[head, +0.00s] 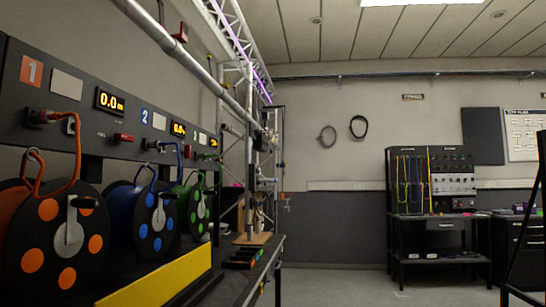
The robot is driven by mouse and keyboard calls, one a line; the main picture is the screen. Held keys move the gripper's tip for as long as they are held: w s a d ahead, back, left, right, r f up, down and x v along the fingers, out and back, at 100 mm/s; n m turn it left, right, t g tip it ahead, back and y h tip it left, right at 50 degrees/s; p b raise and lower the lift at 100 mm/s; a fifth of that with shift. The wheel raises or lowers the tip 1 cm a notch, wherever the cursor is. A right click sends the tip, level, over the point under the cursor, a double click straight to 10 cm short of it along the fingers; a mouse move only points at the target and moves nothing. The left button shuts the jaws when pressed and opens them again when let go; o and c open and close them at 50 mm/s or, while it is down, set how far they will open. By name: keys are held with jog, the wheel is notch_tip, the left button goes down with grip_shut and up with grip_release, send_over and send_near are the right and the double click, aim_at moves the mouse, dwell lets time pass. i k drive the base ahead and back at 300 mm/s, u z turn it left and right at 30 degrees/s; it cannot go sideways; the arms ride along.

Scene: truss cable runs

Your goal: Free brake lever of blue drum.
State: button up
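The blue drum (122,207) stands at the left, between an orange drum (14,215) and a green drum (186,204). Its black front disc has blue spots and a grey hub plate (158,217) with a dark handle. A blue cable (154,180) runs from it up to the panel by the number 2. A small red lever-like part (123,137) sticks out of the panel above the drum. I cannot tell which part is the brake lever, nor its setting. My gripper is not in view.
A dark panel (68,83) with orange displays runs above the drums. A yellow bar (165,278) lies along the front below them. A truss (232,35) rises behind. A cable rack (430,180) stands at the back right. The middle floor (335,283) is clear.

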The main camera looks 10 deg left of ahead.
aim_at(187, 152)
jog(key=z, duration=0.4)
jog(key=i, duration=1.7)
jog(key=u, duration=0.75)
jog(key=i, duration=0.9)
jog(key=u, duration=1)
